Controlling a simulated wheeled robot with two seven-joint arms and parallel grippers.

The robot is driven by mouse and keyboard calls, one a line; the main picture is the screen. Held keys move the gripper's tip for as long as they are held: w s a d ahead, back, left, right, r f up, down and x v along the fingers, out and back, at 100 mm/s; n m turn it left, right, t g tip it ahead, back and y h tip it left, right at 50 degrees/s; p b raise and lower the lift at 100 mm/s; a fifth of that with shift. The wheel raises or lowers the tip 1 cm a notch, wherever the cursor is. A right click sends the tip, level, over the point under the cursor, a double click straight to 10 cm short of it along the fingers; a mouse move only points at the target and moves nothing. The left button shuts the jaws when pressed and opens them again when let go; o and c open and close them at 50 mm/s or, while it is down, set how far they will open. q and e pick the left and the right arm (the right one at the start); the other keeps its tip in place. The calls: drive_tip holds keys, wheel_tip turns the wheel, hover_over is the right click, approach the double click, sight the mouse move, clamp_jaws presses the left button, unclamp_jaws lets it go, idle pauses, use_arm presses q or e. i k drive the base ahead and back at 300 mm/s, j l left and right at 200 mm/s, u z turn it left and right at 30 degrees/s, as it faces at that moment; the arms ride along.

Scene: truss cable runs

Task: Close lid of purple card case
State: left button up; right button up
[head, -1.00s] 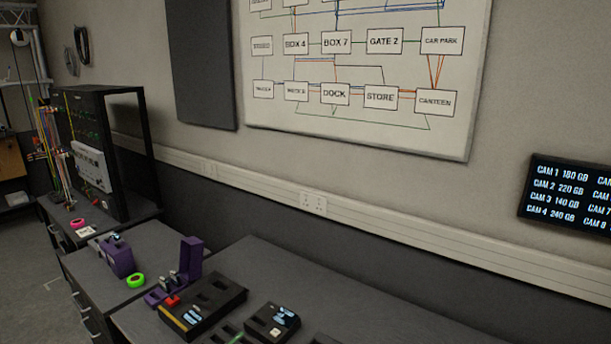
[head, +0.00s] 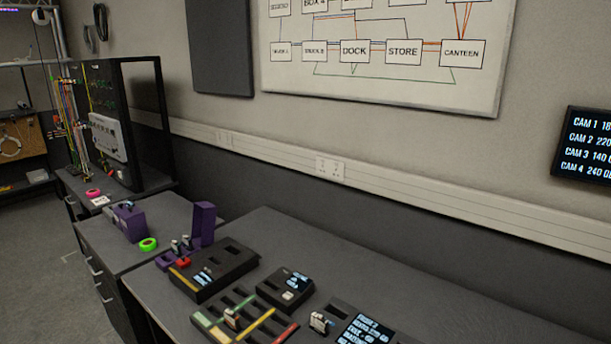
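The purple card case (head: 166,261) is on the dark worktop, left of the middle in the head view. Its lid (head: 203,222) stands upright at its right side, so the case is open. Several small grey and dark pieces stick up from its base, and a small red piece (head: 183,263) shows at its front. Neither of my grippers is in view.
A black device (head: 214,270) sits right beside the case. A smaller black device (head: 285,287) and a slotted tray (head: 246,318) with coloured strips lie nearer. Left are a bright green tape roll (head: 148,244) and another purple object (head: 130,224).

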sight(204, 214)
drive_tip(key=i+j+u, duration=0.8)
drive_tip(key=k+z, duration=0.15)
drive_tip(key=z, duration=0.25)
drive_tip(key=k+l+z, duration=0.1)
drive_tip(key=z, duration=0.35)
drive_tip(key=k+l+z, duration=0.15)
drive_tip(key=z, duration=0.25)
drive_tip(key=k+l, duration=0.05)
drive_tip(key=k, duration=0.05)
